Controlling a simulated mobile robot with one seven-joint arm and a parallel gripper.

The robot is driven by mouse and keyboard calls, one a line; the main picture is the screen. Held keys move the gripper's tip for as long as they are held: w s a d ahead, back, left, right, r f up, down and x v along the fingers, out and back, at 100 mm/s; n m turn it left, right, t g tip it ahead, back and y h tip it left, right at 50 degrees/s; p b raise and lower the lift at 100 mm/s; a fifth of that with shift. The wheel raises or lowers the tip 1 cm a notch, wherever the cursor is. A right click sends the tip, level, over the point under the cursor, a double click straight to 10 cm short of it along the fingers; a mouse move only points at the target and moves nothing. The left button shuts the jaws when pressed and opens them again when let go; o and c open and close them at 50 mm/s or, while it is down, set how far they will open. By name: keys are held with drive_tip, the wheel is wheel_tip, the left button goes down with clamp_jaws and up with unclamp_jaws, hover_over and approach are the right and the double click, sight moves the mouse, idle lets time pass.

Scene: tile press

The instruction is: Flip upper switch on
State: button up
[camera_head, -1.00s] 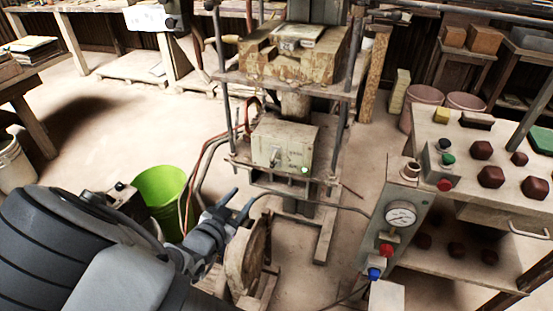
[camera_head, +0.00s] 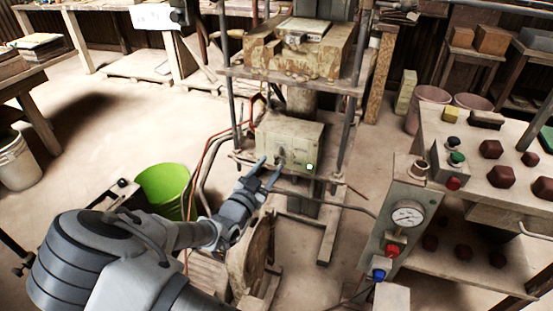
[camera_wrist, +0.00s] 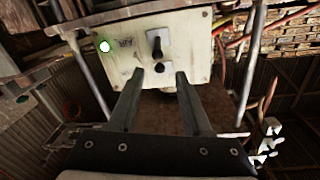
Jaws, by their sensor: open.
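A pale control box (camera_head: 300,140) sits on the press frame in the head view, with a lit green lamp (camera_head: 309,166) low on its front face. A small switch (camera_head: 281,157) is on that face, left of the lamp. The wrist view shows the box face (camera_wrist: 190,30) upside down, with a dark switch lever (camera_wrist: 155,43) and a round dark part (camera_wrist: 160,68) close to it. My gripper (camera_head: 270,166) is open and empty in front of the switch. In the wrist view its fingertips (camera_wrist: 160,75) lie either side of the round dark part. Contact cannot be told.
Red and grey hoses (camera_head: 203,150) hang left of the box. A round wooden wheel (camera_head: 258,252) stands under my arm. A green bucket (camera_head: 163,186) is at left. A gauge panel (camera_head: 404,230) and a table with dark tiles (camera_head: 474,170) are at right.

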sight(276, 155)
drive_tip(key=x, duration=0.5)
clamp_jaws()
